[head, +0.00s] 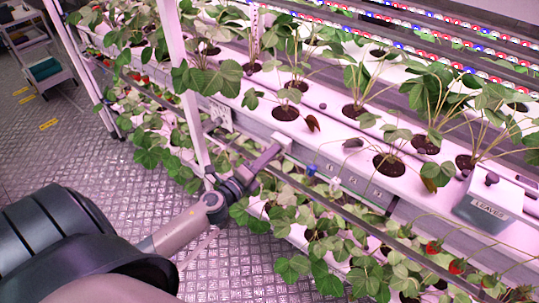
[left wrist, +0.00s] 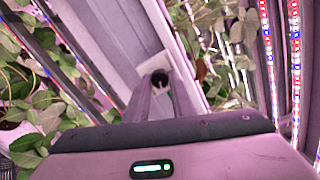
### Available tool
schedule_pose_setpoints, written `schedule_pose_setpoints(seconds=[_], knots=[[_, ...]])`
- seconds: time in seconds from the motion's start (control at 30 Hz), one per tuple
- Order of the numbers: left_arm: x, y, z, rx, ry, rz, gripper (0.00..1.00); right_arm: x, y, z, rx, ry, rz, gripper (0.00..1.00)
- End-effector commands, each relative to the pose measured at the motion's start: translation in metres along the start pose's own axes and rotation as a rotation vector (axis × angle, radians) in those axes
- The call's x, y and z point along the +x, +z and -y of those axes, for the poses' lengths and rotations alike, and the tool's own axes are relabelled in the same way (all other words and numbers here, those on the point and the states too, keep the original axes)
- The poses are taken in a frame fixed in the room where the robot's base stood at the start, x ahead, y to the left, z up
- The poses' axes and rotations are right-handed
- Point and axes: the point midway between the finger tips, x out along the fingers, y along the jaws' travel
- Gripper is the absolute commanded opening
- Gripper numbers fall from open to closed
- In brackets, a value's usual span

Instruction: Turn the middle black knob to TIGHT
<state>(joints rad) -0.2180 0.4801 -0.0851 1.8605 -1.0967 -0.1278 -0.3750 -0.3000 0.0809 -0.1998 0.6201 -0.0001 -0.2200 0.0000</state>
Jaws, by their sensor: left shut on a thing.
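In the left wrist view a round black knob (left wrist: 160,76) sits on a pale plate (left wrist: 150,64) on the rack's rail. The two fingers of my left gripper (left wrist: 162,88) reach up to it, one on each side, and are shut on it. In the head view my left gripper (head: 272,152) is at the rail along the rack's front, by a small white block (head: 283,138). The knob itself is hidden there behind the fingers. I cannot read a TIGHT mark or the knob's pointer. My right gripper is not in view.
White growing channels (head: 335,127) with strawberry plants run above and below the rail. A blue knob (head: 311,169) lies just right of my gripper. A box labelled LEAVES (head: 487,206) stands at the right. A pale post (head: 186,95) rises close left. The aisle floor (head: 110,165) is clear.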

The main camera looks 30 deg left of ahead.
Motion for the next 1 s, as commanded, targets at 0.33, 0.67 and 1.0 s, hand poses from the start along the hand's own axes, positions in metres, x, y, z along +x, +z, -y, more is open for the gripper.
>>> schedule_pose_setpoints(seconds=[0.33,0.67,1.0], knots=[[0.000,-0.001,0.000,-0.002,0.000,-0.001,0.41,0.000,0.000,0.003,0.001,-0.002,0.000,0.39],[-0.007,-0.001,-0.001,-0.002,0.001,-0.001,0.41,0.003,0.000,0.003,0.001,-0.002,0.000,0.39],[-0.046,-0.002,-0.004,-0.002,0.002,-0.002,0.41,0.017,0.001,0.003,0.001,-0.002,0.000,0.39]])
